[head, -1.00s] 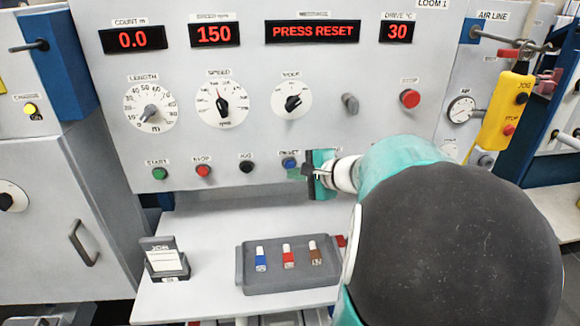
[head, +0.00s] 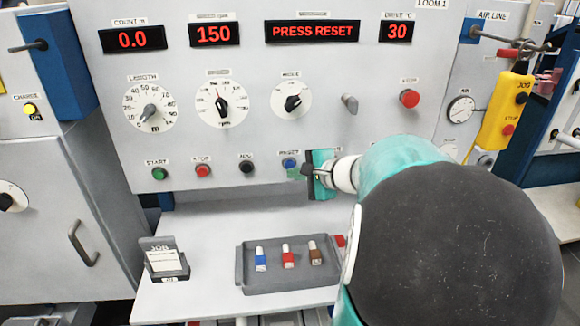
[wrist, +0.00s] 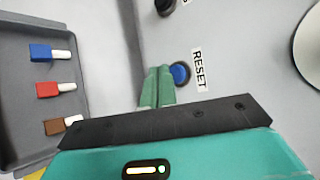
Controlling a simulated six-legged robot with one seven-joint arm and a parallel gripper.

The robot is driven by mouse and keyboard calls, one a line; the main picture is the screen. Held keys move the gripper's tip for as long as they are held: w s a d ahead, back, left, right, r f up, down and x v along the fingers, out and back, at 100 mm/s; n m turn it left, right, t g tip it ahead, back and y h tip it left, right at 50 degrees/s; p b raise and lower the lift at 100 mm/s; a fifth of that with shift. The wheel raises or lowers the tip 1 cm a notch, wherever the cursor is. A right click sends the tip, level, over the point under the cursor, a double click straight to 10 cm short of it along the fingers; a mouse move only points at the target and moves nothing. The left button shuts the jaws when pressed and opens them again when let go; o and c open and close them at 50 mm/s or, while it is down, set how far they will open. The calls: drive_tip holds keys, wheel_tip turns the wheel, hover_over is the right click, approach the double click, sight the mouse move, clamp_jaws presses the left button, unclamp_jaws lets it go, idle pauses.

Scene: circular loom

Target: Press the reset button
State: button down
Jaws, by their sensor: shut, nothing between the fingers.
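The blue reset button (head: 289,163) is on the lower row of the grey panel, with a RESET label above it. In the wrist view the blue button (wrist: 180,74) shows beside the green fingertips, with its RESET label (wrist: 199,69) to the right. My gripper (wrist: 158,80) is shut and empty, its two green fingers side by side. Its tips lie just left of the button in the wrist view; I cannot tell whether they touch it. In the head view my gripper (head: 303,171) is just right of and below the button. The message display (head: 312,31) reads PRESS RESET.
Green start (head: 159,173), red stop (head: 203,170) and black jog (head: 246,167) buttons sit left of reset. Below, a grey tray (head: 246,280) with blue, red and brown pieces stands on a white shelf (head: 205,228), beside a job card holder (head: 165,260).

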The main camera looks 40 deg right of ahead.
drive_tip(key=shift+w, duration=0.1)
idle(0.5)
drive_tip(key=shift+w+d, duration=0.2)
drive_tip(key=shift+w+d, duration=0.3)
drive_tip(key=shift+w, duration=0.1)
idle(0.8)
drive_tip(key=shift+s+a, duration=0.5)
drive_tip(key=shift+s, duration=0.25)
drive_tip(key=shift+s+a, duration=0.75)
drive_tip(key=shift+s, duration=0.3)
drive_tip(key=shift+s+a, duration=0.7)
drive_tip(key=shift+s, duration=0.3)
